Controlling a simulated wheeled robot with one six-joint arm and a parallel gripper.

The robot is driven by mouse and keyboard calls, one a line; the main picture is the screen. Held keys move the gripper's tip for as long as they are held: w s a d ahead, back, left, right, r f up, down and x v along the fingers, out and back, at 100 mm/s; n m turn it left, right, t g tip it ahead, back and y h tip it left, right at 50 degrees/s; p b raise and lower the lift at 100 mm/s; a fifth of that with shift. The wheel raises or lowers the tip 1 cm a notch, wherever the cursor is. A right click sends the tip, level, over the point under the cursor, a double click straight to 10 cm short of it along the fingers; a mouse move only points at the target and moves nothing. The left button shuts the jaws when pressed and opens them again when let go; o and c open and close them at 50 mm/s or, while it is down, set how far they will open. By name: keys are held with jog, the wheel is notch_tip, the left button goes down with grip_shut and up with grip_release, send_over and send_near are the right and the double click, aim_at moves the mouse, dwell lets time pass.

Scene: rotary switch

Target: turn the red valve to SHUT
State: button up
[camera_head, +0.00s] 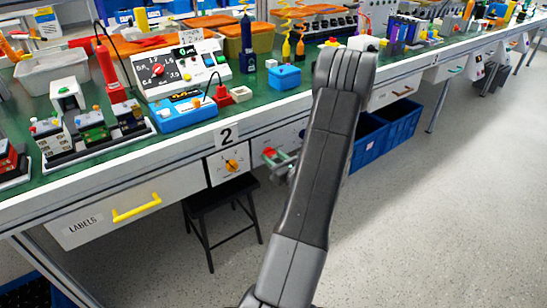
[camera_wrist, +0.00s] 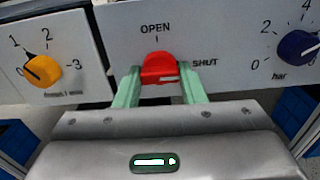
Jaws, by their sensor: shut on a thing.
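The red valve (camera_wrist: 160,66) is a round knob on a light grey panel. OPEN is printed above it with a small tick, and SHUT is printed to its right. The white mark on the knob lies about level on its right half, towards the SHUT side. My gripper (camera_wrist: 160,86) has its pale green fingers on the left and right of the knob, shut on it. The lower part of the knob is hidden behind the gripper. In the head view the red valve (camera_head: 268,152) shows small on the bench front, with my gripper (camera_head: 276,158) at it.
An orange knob (camera_wrist: 42,70) is to the left and a dark blue knob (camera_wrist: 298,46) marked bar to the right. A black stool (camera_head: 218,190) stands below the panel. Blue crates (camera_head: 385,128) are under the bench. The floor at right is clear.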

jog(key=o, duration=1)
jog(key=shift+s+d, duration=0.1)
jog(key=p+v, duration=0.2)
jog(key=v, duration=1.1)
jog(key=shift+s+d, duration=0.2)
jog(key=shift+s, duration=0.1)
jog(key=b+x, duration=0.2)
jog(key=x, duration=1.2)
jog(key=shift+s+d, duration=0.1)
